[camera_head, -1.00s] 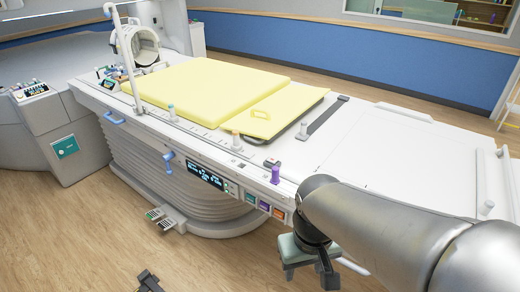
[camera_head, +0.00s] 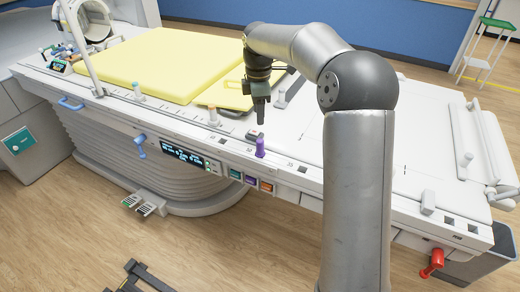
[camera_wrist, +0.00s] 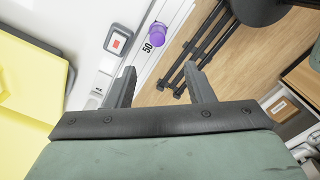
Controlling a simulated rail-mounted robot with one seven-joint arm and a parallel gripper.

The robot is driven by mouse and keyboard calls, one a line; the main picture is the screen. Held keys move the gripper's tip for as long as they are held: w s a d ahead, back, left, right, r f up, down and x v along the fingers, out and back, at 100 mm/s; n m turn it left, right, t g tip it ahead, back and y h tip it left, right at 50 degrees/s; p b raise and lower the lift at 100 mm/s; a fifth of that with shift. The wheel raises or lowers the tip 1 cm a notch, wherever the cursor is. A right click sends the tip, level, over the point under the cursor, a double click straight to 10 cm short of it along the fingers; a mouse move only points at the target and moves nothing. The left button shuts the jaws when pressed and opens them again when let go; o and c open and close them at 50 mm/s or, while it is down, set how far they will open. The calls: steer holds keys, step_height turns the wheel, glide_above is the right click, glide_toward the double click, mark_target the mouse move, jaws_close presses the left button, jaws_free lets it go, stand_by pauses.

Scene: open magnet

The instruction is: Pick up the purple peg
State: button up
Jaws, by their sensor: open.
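The purple peg (camera_head: 260,147) stands upright near the front edge of the white table, above the coloured buttons. In the wrist view the purple peg (camera_wrist: 156,34) is at the top centre, seen from above, beside a printed "50". My gripper (camera_head: 260,118) is above the table, just above the peg in the head view. In the wrist view my gripper (camera_wrist: 160,75) is open with nothing between its fingers, and the peg lies beyond the fingertips. The peg's lower end is hidden.
A yellow pad (camera_head: 160,65) covers the table's left part. A grey block (camera_head: 252,134) lies close behind the peg. A red handle (camera_head: 432,264) juts out at lower right. The table's right part is mostly bare.

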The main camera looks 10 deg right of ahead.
mark_target(260, 141)
step_height(260, 141, down, 9)
steer(key=shift+f, duration=0.1)
steer(key=shift+w+d+f+p, duration=0.1)
steer(key=shift+f+p, duration=0.25)
steer(key=shift+f, duration=1)
steer(key=shift+w+d+f+p, duration=0.1)
steer(key=shift+f+p, duration=0.2)
steer(key=shift+f, duration=1)
steer(key=shift+c, duration=0.3)
jaws_close()
